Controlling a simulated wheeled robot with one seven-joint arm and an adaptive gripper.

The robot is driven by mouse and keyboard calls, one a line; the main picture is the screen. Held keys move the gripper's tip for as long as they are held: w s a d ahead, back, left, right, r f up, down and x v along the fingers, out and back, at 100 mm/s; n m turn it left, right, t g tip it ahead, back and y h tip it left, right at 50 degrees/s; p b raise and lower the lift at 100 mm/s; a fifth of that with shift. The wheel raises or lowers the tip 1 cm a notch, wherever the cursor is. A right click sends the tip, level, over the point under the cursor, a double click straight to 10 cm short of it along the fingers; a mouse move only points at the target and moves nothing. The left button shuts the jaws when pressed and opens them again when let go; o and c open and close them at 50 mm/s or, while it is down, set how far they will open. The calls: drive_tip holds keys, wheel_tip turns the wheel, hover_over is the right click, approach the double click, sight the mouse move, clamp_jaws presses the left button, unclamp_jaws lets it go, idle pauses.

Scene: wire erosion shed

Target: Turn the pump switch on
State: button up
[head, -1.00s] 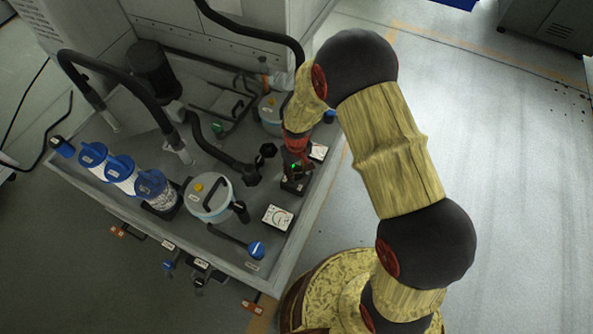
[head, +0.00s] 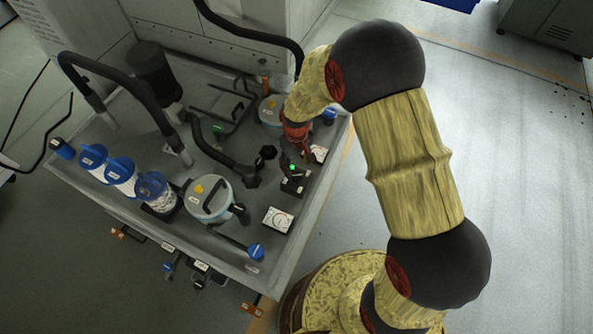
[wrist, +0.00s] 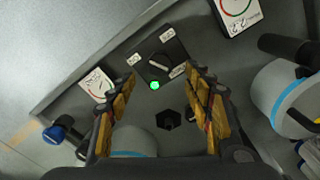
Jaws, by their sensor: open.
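The pump switch is a small black box (wrist: 174,47) with a dark rotary knob (wrist: 159,63), white labels and a lit green lamp (wrist: 154,86). The knob's bar lies diagonally in the wrist view; the labels are too small to read surely. In the head view the switch box (head: 293,184) stands near the right edge of the tray, its green lamp showing. My gripper (wrist: 160,76) is open, with its fingers on either side of the switch in the wrist view. It appears apart from the knob and holds nothing. In the head view its fingers are partly hidden.
A white gauge (head: 278,219) and a lidded round canister (head: 209,199) stand near the switch. Blue-capped filters (head: 120,169) and black hoses (head: 110,70) fill the left of the tray (head: 305,215). A second gauge (wrist: 97,85) is close to my left finger. Open floor lies right.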

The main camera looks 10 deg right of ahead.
sight(297, 175)
wheel_tip(297, 175, up, 6)
drive_tip(key=shift+f, duration=0.1)
idle(0.4)
drive_tip(key=s+d+r+m+t, duration=0.1)
drive_tip(key=s+d+r+t, duration=0.1)
drive_tip(key=s+r, duration=0.5)
drive_tip(key=s+d+r+m+t, duration=0.1)
drive_tip(key=s+d+r, duration=0.4)
drive_tip(key=r, duration=0.8)
drive_tip(key=s+d+r+m+t, duration=0.2)
drive_tip(key=s+d+r, duration=0.1)
drive_tip(key=s+r, duration=0.6)
drive_tip(key=shift+s+d+r+m+t, duration=0.15)
drive_tip(key=shift+r+m+t, duration=0.15)
drive_tip(key=shift+r, duration=0.55)
